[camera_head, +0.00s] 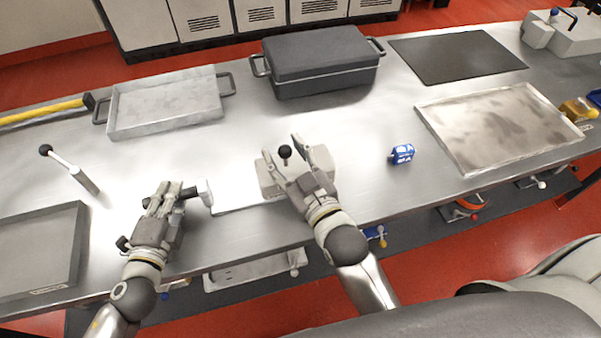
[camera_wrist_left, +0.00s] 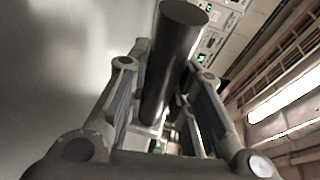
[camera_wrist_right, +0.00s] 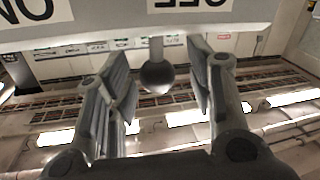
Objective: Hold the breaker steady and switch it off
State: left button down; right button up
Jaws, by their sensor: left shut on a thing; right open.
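The breaker (camera_head: 270,184) is a pale box at the middle of the table's front, partly hidden by my right gripper. Its lever ends in a black ball knob (camera_head: 285,152). My right gripper (camera_head: 290,163) is open over it. In the right wrist view the knob (camera_wrist_right: 157,77) shows between the spread fingers without visible contact. The breaker's face (camera_wrist_right: 110,28) there carries upside-down ON and OFF labels, with the lever stem near OFF. My left gripper (camera_head: 168,193) is shut on a dark round handle (camera_wrist_left: 172,62) left of the breaker. A pale collar (camera_head: 206,192) caps it.
A lever switch (camera_head: 70,168) stands at left, above a grey tray (camera_head: 82,240). A metal tray (camera_head: 165,103) and a dark lidded case (camera_head: 320,62) stand behind. A blue object (camera_head: 402,153) lies at right, before a worn tray (camera_head: 428,110). Table around the blue object is clear.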

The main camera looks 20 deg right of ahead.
pick_arm(q)
jog(key=shift+s+f, duration=0.2)
jog(key=shift+f, duration=0.35)
pick_arm(e)
jog(key=s+d, duration=0.2)
jog(key=s, duration=0.9)
jog(key=shift+d, duration=0.1)
pick_arm(q)
jog(key=c, duration=1.2)
grip_release()
jog(key=shift+c, duration=0.2)
jog(key=shift+o, duration=0.3)
jog(key=shift+w+r, duration=0.15)
jog(key=shift+r, duration=0.05)
jog(key=shift+r, duration=0.1)
jog(key=shift+v, duration=6.05)
